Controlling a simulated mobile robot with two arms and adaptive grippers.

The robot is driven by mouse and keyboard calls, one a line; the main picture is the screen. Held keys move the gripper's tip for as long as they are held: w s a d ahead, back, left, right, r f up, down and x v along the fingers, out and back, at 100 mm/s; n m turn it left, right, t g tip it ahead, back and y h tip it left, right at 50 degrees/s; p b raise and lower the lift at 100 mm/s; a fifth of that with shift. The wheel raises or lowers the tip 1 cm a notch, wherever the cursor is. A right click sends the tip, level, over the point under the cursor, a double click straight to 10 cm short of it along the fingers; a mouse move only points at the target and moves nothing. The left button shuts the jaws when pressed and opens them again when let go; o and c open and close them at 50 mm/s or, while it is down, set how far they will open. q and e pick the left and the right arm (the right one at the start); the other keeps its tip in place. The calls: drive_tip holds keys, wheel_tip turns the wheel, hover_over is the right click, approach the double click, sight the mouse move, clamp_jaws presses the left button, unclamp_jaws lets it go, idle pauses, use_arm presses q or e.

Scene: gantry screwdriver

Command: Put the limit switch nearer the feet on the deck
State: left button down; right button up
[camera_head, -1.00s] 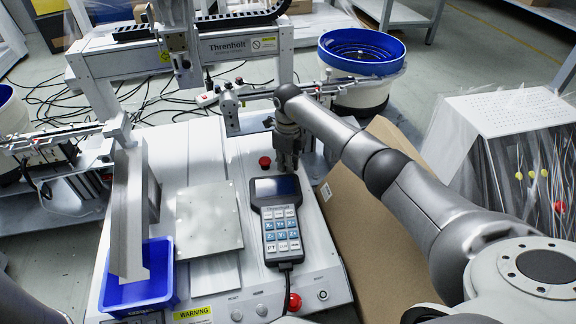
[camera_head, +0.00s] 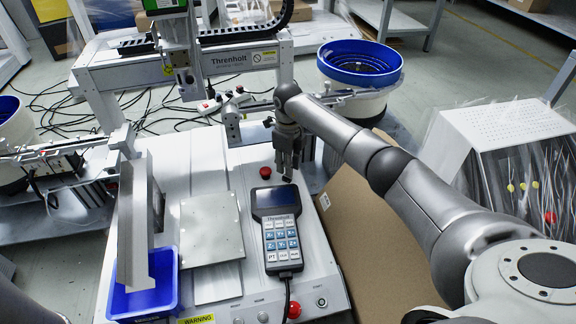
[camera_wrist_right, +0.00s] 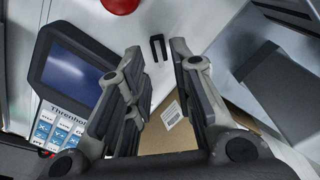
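A small black U-shaped part (camera_wrist_right: 158,47), which looks like a limit switch, shows in the right wrist view, just beyond and between my fingertips. In the head view a small dark piece (camera_head: 286,179) shows on the white deck (camera_head: 310,225), right below my right gripper (camera_head: 287,168). In the right wrist view my right gripper (camera_wrist_right: 157,60) has its fingers apart, with gaps between them and the black part. Whether the part rests fully on the deck is hard to tell. My left gripper is out of view. No second limit switch can be made out.
A teach pendant (camera_head: 277,230) lies just left of the right gripper, with a red button (camera_head: 265,172) behind it. A flat metal plate (camera_head: 211,228), a blue bin (camera_head: 145,290) and an upright grey panel (camera_head: 137,220) are left. A cardboard box (camera_head: 350,230) stands at right.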

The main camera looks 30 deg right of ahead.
wheel_tip(320, 180, up, 8)
drive_tip(key=p, duration=0.4)
drive_tip(key=shift+p, duration=0.4)
drive_tip(key=shift+f, duration=0.1)
